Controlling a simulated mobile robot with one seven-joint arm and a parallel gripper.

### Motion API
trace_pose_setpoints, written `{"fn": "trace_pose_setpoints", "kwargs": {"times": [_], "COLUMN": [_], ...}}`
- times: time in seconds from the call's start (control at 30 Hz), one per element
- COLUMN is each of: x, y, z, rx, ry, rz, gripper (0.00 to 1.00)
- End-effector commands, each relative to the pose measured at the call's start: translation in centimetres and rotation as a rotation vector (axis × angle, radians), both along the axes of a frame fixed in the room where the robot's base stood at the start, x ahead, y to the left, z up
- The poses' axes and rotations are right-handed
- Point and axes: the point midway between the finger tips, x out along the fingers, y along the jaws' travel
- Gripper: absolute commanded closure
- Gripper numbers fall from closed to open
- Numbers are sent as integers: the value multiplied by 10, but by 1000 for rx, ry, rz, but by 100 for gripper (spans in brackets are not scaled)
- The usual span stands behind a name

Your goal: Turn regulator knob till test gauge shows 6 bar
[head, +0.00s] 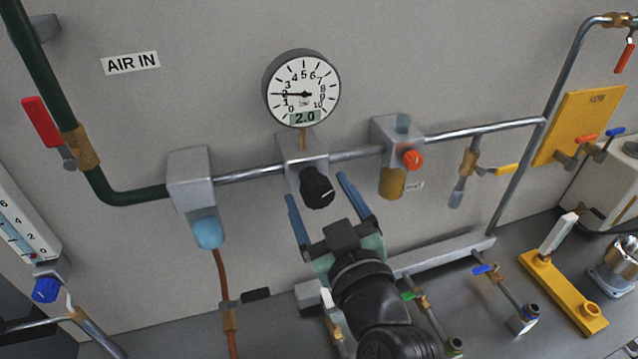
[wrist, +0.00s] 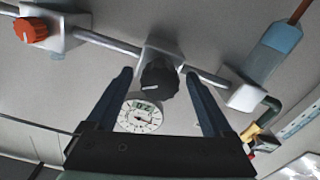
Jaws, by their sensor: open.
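The black regulator knob (head: 317,190) sits on a grey block in the pipe line, with a light mark on its face. Directly above it is a round white gauge (head: 303,90); its needle points left near 2 and its display reads 2.0. My gripper (head: 316,187) is open, its two blue fingers pointing up at the knob. In the wrist view the knob (wrist: 159,78) lies between the fingertips (wrist: 158,73), with a gap on each side. I cannot tell how far the fingertips reach along it. The upside-down gauge (wrist: 139,117) is partly hidden by my gripper.
A filter with a blue bowl (head: 208,232) hangs left of the knob. A unit with an orange knob (head: 413,159) and amber bowl is to the right. A red-handled valve (head: 42,121) is at far left. A grey rail (head: 440,256) and small valves lie below.

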Motion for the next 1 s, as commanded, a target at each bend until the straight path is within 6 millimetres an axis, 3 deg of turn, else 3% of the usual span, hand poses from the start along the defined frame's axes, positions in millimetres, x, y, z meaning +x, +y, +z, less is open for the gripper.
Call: {"fn": "trace_pose_setpoints", "kwargs": {"times": [0.37,0.83,1.0], "x": [6,5,5], "y": [2,2,2], "z": [-1,0,0], "rx": [0,0,5], "ry": [0,0,3], "rz": [1,0,0], "gripper": [15,97,100]}}
